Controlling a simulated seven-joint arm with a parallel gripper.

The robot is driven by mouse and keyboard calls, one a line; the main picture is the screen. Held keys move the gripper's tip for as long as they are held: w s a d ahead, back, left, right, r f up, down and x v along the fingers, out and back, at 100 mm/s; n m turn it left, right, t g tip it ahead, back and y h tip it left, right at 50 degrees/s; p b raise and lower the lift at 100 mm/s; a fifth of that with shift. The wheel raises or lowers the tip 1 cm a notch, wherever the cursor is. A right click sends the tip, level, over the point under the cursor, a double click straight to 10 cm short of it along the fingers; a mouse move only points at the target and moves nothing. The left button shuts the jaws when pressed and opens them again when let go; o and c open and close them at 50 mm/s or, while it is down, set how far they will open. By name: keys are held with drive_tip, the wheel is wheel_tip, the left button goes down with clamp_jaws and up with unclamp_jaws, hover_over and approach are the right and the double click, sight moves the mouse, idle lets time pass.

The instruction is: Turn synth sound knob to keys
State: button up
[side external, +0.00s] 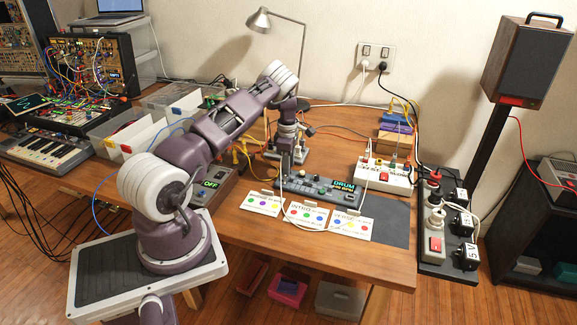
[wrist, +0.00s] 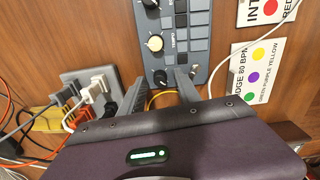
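The grey synth box (side external: 320,190) lies on the wooden table, with a small display (side external: 343,186) whose green text reads DRUM. I cannot read which one is the sound knob. My gripper (wrist: 161,82) is open, its fingers apart on either side of the small dark knob, with no clear contact. The side view shows my gripper (side external: 286,168) pointing down over the synth's left end.
Colour-dot cards (side external: 306,213) lie along the synth's front. A white power strip (side external: 384,178) with plugs stands behind right. A box marked OFF (side external: 208,190) is to the left, and a desk lamp (side external: 260,22) stands behind. A dark mat (side external: 392,222) is bare at right.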

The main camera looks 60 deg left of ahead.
drive_tip(key=shift+f, duration=0.2)
clamp_jaws()
